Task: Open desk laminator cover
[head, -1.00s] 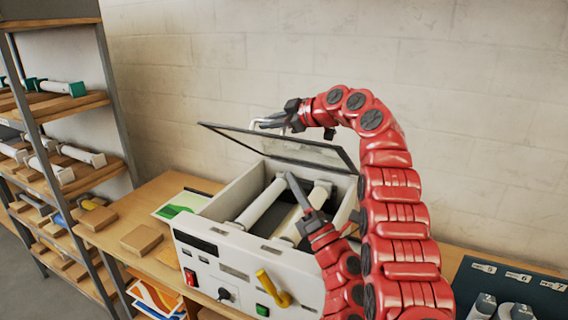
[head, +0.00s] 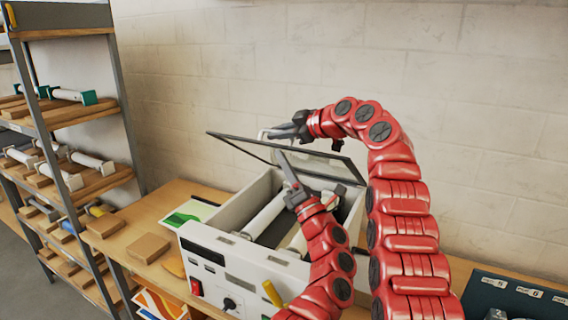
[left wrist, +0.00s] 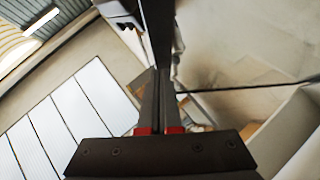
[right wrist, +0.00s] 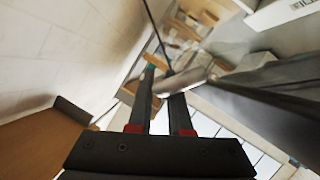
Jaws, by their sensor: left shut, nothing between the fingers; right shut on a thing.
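The white desk laminator (head: 224,249) stands on the wooden bench with its dark-framed, see-through cover (head: 237,147) tilted up. Rollers (head: 264,217) show inside the open body. My right gripper (head: 270,133) is at the cover's upper side, shut on its metal handle (head: 263,136). In the right wrist view the silver handle (right wrist: 181,82) lies at the fingers. My left gripper (head: 281,156) is shut and empty, its tip pointing up close to the cover, above the rollers. Its closed fingers show in the left wrist view (left wrist: 159,75). I cannot tell whether it touches the cover.
A shelf rack (head: 122,110) with rollers on wooden blocks stands at the left. Wooden blocks (head: 148,247) and a green-white sheet (head: 189,214) lie on the bench left of the laminator. A yellow handle (head: 272,293) is on its front. A dark panel (head: 515,296) is at lower right.

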